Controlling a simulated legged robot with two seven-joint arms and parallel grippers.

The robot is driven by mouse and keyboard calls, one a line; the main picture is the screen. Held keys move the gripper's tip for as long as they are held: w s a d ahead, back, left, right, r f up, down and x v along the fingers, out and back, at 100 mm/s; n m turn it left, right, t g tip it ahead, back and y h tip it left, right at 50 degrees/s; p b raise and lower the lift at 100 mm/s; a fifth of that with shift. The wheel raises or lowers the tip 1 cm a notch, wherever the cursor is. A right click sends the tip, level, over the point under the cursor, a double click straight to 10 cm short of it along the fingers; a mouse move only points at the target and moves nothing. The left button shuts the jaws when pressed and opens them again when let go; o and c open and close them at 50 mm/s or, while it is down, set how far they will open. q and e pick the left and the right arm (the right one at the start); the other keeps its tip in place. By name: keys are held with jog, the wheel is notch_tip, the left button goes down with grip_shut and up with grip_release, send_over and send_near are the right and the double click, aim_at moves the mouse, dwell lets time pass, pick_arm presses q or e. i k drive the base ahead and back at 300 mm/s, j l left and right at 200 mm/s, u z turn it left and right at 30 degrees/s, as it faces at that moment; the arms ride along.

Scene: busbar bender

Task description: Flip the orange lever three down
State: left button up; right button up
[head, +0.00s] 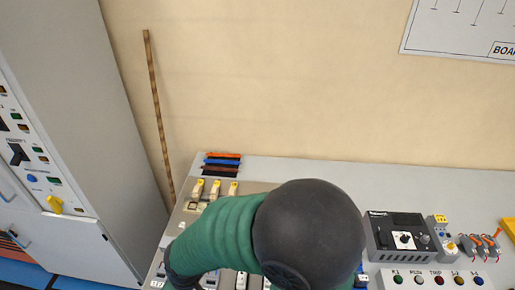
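Several small grey switches with orange levers (489,241) stand on the grey bench near the right edge of the head view. They are small, so I cannot read their numbers or tell for certain which levers are up or down. A green-sleeved arm link of mine with a large black rounded joint fills the bottom middle and hides part of the bench. Neither of my grippers shows. Nothing of mine touches the orange levers in this view.
A control box with a black-and-white face (402,238) and a button panel (437,280) stand left of and before the levers. Yellow-topped switches (215,189) stand at left.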

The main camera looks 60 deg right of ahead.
aim_at(500, 230)
jog(key=z, duration=3.85)
jog(key=u, duration=0.35)
jog(key=i+l+u, duration=0.15)
jog(key=u, duration=0.25)
jog(key=i+l+u, duration=0.1)
jog(key=l+u, duration=0.7)
jog(key=i+l+u, duration=0.1)
jog(key=l, duration=0.8)
jog(key=l+u, duration=0.15)
jog(key=l, duration=0.7)
jog(key=i, duration=0.05)
